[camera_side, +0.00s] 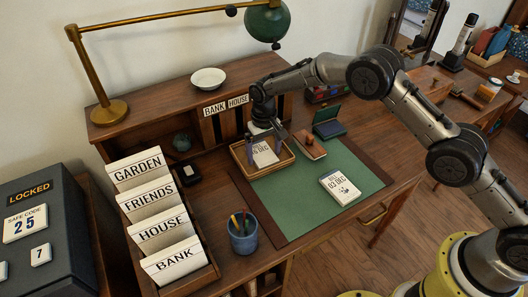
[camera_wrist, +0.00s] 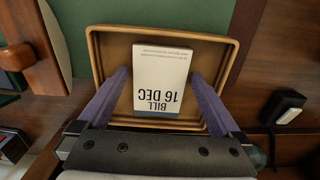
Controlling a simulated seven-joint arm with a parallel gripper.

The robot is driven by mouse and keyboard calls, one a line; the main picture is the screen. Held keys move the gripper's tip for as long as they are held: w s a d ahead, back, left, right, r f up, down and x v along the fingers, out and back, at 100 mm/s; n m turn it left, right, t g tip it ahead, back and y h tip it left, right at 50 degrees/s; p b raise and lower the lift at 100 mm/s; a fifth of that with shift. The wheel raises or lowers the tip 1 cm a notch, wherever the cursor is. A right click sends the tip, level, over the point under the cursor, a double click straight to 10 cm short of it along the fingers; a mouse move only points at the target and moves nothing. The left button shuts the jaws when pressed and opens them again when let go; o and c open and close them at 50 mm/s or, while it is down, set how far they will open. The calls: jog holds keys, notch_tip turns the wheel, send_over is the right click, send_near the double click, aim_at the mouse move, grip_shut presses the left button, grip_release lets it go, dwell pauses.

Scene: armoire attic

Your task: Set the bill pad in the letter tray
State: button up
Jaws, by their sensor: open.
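A white pad marked "BILL 16 DEC" (camera_wrist: 161,68) lies face up inside the shallow wooden letter tray (camera_wrist: 170,33). In the side view the pad (camera_side: 264,155) shows within the tray (camera_side: 249,176) at the back left of the green mat. My gripper (camera_side: 266,143) reaches down over the tray. In the wrist view its open fingers (camera_wrist: 161,76) stand on either side of the pad, with narrow gaps. A second white pad marked "03 DEC" (camera_side: 340,188) lies on the right of the mat; its top word is too small to read surely.
A brown wooden block (camera_side: 310,147) and a green open box (camera_side: 328,123) stand right of the tray. A dark small item (camera_side: 187,173) lies left of it. A blue pen cup (camera_side: 243,234) and a labelled card rack (camera_side: 207,277) stand at front left. The mat's (camera_side: 286,214) middle is clear.

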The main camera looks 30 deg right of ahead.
notch_tip(320, 180, up, 12)
dwell(0.4)
notch_tip(320, 180, up, 11)
jog(key=t, duration=0.1)
send_over(264, 156)
jog(key=s+d, duration=0.5)
jog(key=s+d+r+t, duration=0.2)
jog(key=s+d+r, duration=0.4)
jog(key=s+r, duration=0.4)
jog(key=s+d+f+t, duration=0.1)
jog(key=s+d, duration=0.2)
jog(key=s, duration=0.9)
jog(key=s+d+f+t, duration=0.1)
jog(key=s+d+f, duration=0.1)
jog(key=s, duration=1.1)
jog(key=shift+d+f+t, duration=0.15)
jog(key=shift+d+t, duration=0.15)
jog(key=shift+d, duration=0.6)
